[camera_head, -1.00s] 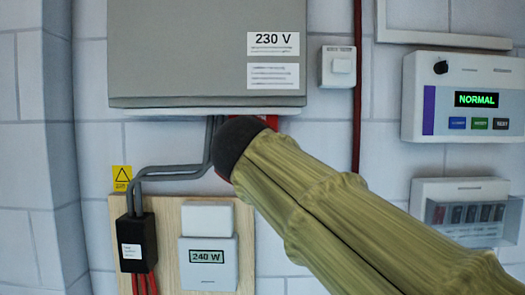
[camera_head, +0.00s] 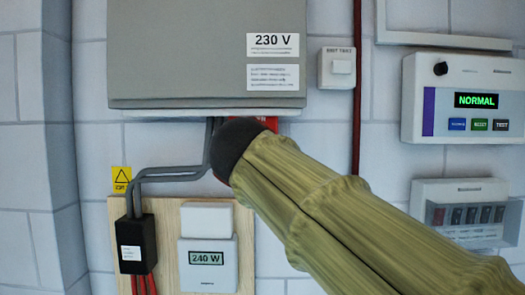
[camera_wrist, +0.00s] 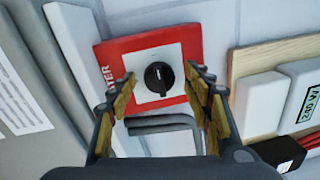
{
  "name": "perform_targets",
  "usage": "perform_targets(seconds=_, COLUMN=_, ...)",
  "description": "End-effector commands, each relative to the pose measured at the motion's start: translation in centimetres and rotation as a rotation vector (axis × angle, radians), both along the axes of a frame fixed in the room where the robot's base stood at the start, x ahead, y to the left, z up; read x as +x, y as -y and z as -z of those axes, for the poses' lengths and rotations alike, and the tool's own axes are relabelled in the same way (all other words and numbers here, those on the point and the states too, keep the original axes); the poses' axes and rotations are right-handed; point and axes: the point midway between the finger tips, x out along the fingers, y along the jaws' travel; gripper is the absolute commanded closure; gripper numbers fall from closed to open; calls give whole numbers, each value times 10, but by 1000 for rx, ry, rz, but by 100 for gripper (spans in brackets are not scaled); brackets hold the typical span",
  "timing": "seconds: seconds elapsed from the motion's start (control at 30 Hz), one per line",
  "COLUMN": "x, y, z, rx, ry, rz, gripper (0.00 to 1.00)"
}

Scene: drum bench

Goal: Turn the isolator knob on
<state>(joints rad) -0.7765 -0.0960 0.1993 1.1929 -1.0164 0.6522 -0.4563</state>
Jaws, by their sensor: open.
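The isolator knob (camera_wrist: 159,78) is a black rotary knob on a white square plate with a red surround (camera_wrist: 116,52), seen in the wrist view. A white pointer mark shows on the knob. My gripper (camera_wrist: 160,82) is open, with its two fingers to the left and right of the knob in the picture. Whether the fingers touch the knob cannot be told. In the head view my arm's dark end (camera_head: 238,148) hides the knob, and only a strip of the red surround (camera_head: 268,122) shows beneath the grey cabinet.
A grey cabinet (camera_head: 180,50) marked 230 V is above. Grey cables (camera_head: 165,174) run down to a black box (camera_head: 136,240) on a wooden board (camera_head: 172,215) with a meter reading 240 W (camera_head: 208,265). A panel reading NORMAL (camera_head: 425,110) and a breaker box (camera_head: 440,190) are at right.

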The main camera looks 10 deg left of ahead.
Motion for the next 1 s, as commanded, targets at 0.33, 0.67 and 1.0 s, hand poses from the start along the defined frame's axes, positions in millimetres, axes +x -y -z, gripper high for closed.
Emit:
perform_targets(seconds=0.33, x=-64, y=14, z=-7, rx=2, ry=1, rz=-4, gripper=50)
perform_targets(seconds=0.67, x=-106, y=25, z=-10, rx=0, ry=0, rz=-1, gripper=50)
perform_targets(seconds=1.0, x=-110, y=26, z=-10, rx=0, ry=0, rz=0, gripper=50)
